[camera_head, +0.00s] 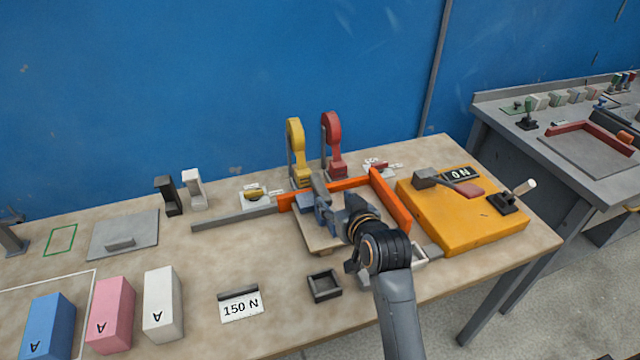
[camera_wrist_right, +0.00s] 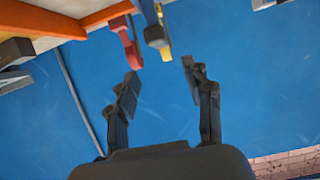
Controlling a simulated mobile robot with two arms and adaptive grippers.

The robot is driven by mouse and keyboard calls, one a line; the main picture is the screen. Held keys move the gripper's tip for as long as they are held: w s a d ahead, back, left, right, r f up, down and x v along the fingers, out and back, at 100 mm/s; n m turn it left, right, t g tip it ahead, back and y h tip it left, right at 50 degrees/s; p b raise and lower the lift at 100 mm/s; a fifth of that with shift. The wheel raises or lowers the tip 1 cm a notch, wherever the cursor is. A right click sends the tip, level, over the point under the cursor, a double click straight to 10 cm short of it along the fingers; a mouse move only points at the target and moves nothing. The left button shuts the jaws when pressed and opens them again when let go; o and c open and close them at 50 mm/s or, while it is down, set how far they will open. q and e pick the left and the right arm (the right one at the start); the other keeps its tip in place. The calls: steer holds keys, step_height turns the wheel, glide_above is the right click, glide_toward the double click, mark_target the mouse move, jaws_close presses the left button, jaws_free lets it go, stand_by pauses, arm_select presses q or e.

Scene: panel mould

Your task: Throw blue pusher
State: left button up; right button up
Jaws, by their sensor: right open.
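A blue piece (camera_head: 305,202), which looks like the blue pusher, is at the orange-edged mould, partly hidden by my right gripper. A blue bar with a grey end (camera_wrist_right: 157,37) shows beyond the fingertips in the right wrist view, apart from them. My right gripper (camera_wrist_right: 160,73) is open with nothing between its fingers. In the head view it is over the mould, close beside the blue piece; whether they touch is unclear. The orange frame (camera_head: 392,202) bounds the back and right of the mould. My left gripper does not show.
A yellow clamp (camera_head: 296,150) and a red clamp (camera_head: 333,145) stand behind the mould. A yellow press base (camera_head: 465,218) with a lever (camera_head: 525,188) is at right. A small dark tray (camera_head: 324,287), a 150 N card (camera_head: 241,306) and blue, pink and white blocks are in front.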

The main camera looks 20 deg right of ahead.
mark_target(321, 187)
steer(key=p+x, duration=0.1)
steer(key=x, duration=1.1)
steer(key=shift+f, duration=0.15)
steer(key=shift+s, duration=0.1)
steer(key=shift+c, duration=0.4)
jaws_close()
